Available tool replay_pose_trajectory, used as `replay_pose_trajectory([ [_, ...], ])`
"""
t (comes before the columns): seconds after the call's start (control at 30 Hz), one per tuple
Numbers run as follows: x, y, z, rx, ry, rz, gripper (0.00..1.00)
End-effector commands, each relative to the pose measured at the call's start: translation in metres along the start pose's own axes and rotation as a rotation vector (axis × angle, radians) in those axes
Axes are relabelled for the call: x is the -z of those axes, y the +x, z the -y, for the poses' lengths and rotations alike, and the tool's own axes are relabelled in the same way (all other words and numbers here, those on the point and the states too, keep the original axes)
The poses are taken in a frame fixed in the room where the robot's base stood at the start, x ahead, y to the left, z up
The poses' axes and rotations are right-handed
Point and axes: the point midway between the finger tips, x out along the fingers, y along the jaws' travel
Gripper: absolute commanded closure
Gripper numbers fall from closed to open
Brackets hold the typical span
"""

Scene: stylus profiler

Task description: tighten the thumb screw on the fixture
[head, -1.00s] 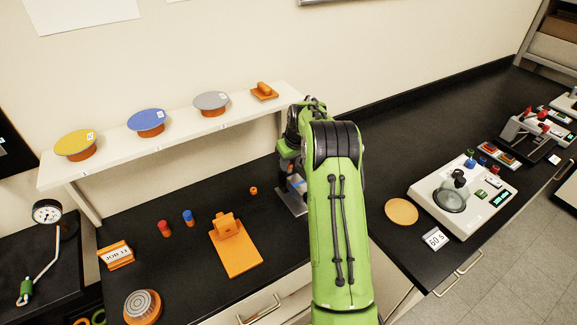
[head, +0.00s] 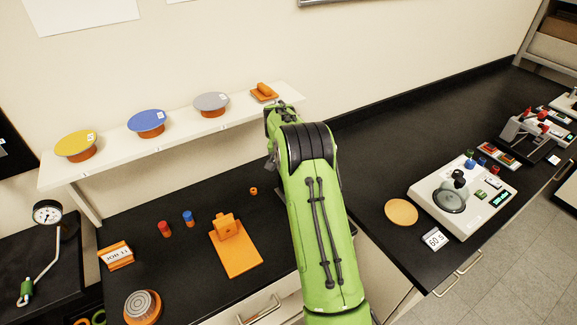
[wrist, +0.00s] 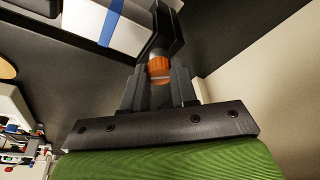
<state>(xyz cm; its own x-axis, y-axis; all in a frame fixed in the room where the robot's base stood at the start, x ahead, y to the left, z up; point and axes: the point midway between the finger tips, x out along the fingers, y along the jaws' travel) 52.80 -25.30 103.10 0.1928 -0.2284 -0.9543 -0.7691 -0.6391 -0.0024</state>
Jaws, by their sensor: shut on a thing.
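In the wrist view an orange knob (wrist: 159,68), which looks like the thumb screw, sits between the fingertips of my gripper (wrist: 158,82). My gripper is shut on it. The knob meets a dark upright part of the fixture (wrist: 168,28). A pale block with a blue stripe (wrist: 92,22) lies beside that upright. In the head view my green arm hides the gripper, the screw and nearly all of the fixture.
An orange stand (head: 236,252), a small orange ring (head: 253,191) and red (head: 164,229) and blue (head: 188,217) pieces lie on the bench left of my arm. A shelf (head: 185,139) with coloured discs is behind. A domed instrument (head: 465,195) stands right.

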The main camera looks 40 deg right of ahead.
Motion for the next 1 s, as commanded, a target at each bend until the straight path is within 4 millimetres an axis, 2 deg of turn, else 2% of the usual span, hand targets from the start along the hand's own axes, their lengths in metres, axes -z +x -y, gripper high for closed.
replay_pose_trajectory([
  [0.07, -0.0024, -0.0001, 0.0023, -0.043, 0.117, 0.010, 1.00],
  [0.2, -0.0001, -0.0044, 0.0034, -0.164, 0.489, 0.010, 1.00],
  [0.33, 0.0006, -0.0039, 0.0034, -0.228, 0.703, 0.008, 1.00],
  [0.57, -0.0016, 0.0022, 0.0032, -0.240, 0.747, 0.008, 1.00],
  [0.6, -0.0016, 0.0024, 0.0032, -0.240, 0.746, 0.008, 0.71],
  [0.7, -0.0014, 0.0026, 0.0032, -0.239, 0.746, 0.007, 0.58],
  [1.0, -0.0003, 0.0042, 0.0026, -0.219, 0.698, 0.003, 0.58],
])
